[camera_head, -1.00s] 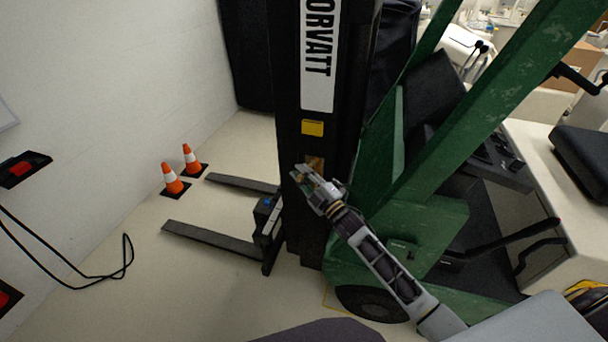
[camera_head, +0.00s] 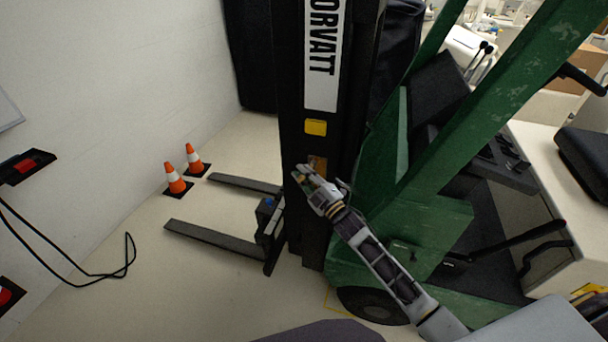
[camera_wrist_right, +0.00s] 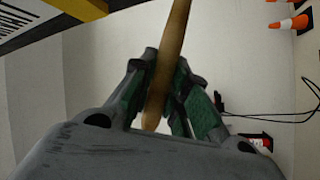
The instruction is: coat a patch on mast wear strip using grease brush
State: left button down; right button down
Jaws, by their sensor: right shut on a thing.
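My right gripper (camera_head: 304,174) is in front of the black mast (camera_head: 290,110) of a green forklift. It is shut on the grease brush, whose pale wooden handle (camera_wrist_right: 167,60) stands between the green-padded fingers in the right wrist view (camera_wrist_right: 158,88). The brush's bristle end is not visible. A small brown patch (camera_head: 318,164) on the mast, perhaps the wear strip, shows just above and behind the gripper. I cannot tell whether the brush touches it. My left gripper is out of view.
A yellow label (camera_head: 316,127) sits on the mast above the brown patch. Two dark forks (camera_head: 215,240) extend left near the floor. Two orange cones (camera_head: 175,178) stand by the white wall. A black cable (camera_head: 90,272) hangs at left. Floor between is clear.

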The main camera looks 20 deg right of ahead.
jog(key=shift+d+f+b, duration=0.15)
jog(key=shift+f+b, duration=0.6)
jog(key=shift+f, duration=0.85)
jog(key=shift+f+b, duration=1.05)
jog(key=shift+f, duration=0.5)
jog(key=shift+f+b, duration=1.1)
jog(key=shift+f, duration=0.55)
jog(key=shift+f+b, duration=1)
jog(key=shift+f, duration=0.3)
